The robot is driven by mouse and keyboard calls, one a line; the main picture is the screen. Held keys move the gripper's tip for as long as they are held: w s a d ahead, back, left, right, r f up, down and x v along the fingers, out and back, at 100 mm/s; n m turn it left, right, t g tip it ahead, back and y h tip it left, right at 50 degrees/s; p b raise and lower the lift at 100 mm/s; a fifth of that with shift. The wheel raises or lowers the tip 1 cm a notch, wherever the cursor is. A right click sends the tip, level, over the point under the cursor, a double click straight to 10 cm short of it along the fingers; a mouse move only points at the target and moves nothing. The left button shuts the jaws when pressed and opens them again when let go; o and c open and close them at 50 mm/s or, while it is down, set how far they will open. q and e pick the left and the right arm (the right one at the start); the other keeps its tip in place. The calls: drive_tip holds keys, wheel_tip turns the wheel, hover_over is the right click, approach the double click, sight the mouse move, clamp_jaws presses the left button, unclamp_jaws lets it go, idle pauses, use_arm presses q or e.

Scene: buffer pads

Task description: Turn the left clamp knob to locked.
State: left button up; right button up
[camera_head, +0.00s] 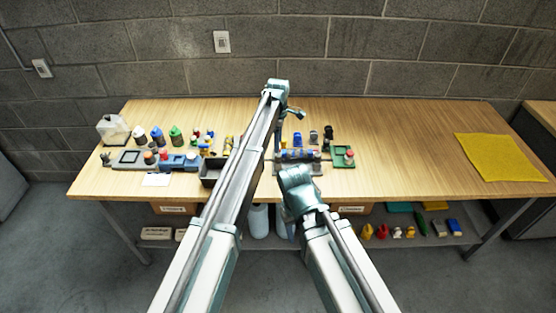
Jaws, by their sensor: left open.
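A clamp fixture with a blue cylinder (299,155) lying across it stands on the table, right of my left arm. Small dark upright parts (313,137) stand just behind the cylinder. I cannot tell which small part is the left clamp knob, or how it is turned; my left arm covers the fixture's left side. My left gripper (296,113) is small in view, open, above and behind the fixture, apart from the cylinder. My right arm ends just in front of the fixture; its gripper cannot be made out.
A green tray (350,163) sits right of the fixture. A yellow cloth (498,157) lies far right. The wooden table (410,150) is clear between tray and cloth.

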use_arm(q)
wheel_tip(320, 180, down, 6)
drive_tip(key=b, duration=0.5)
drive_tip(key=shift+f, duration=0.1)
clamp_jaws()
